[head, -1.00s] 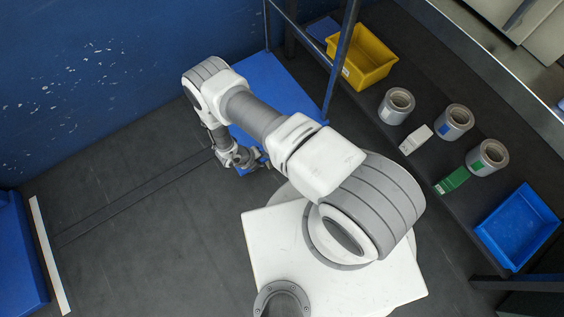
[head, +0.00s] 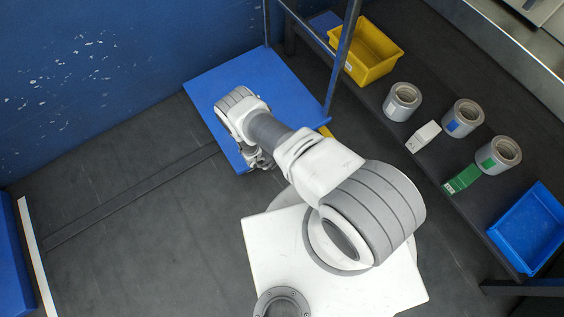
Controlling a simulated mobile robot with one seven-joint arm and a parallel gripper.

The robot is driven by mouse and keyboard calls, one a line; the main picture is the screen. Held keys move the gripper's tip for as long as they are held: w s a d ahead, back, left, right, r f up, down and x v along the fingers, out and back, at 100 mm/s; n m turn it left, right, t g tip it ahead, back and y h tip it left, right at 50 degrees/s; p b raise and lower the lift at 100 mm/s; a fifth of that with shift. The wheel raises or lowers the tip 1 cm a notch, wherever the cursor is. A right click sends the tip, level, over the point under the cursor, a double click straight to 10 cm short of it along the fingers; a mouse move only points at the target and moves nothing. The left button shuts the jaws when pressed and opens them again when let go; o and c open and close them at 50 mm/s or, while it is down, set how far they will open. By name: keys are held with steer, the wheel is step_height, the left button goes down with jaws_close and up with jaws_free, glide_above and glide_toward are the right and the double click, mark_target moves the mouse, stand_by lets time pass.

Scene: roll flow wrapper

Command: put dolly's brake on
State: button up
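The dolly shows as a flat blue deck (head: 205,84) with dark blue upright posts, standing on the dark floor by the blue wall. My arm reaches over the deck and hides part of it. My gripper (head: 262,162) is at the deck's near edge, low and mostly hidden under my arm; whether its fingers are open or shut cannot be made out. A small yellow part (head: 325,131) shows at the deck's right near corner, partly behind my arm. I cannot tell whether it is the brake.
A dark shelf at right holds a yellow bin (head: 368,62), several grey rolls (head: 402,101), a white box (head: 423,136), a green box (head: 463,179) and a blue tray (head: 527,229). A blue object (head: 12,262) stands at far left.

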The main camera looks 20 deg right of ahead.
jaws_close()
steer(key=shift+r+y, duration=0.15)
steer(key=shift+y, duration=0.15)
steer(key=shift+w+d+y+p, duration=0.1)
steer(key=shift+d+y+p, duration=0.05)
steer(key=shift+y+p, duration=0.35)
steer(key=shift+d+g+y, duration=0.15)
steer(key=shift+g+y, duration=0.35)
steer(key=shift+y, duration=0.5)
steer(key=y, duration=0.2)
steer(key=g+y+b, duration=0.1)
steer(key=shift+w+d+y, duration=0.15)
steer(key=shift+d+y, duration=0.2)
steer(key=shift+y, duration=0.05)
steer(key=shift+d+g+y, duration=0.2)
steer(key=shift+g+y, duration=0.6)
steer(key=shift+y, duration=1.2)
steer(key=shift+w, duration=0.15)
jaws_free()
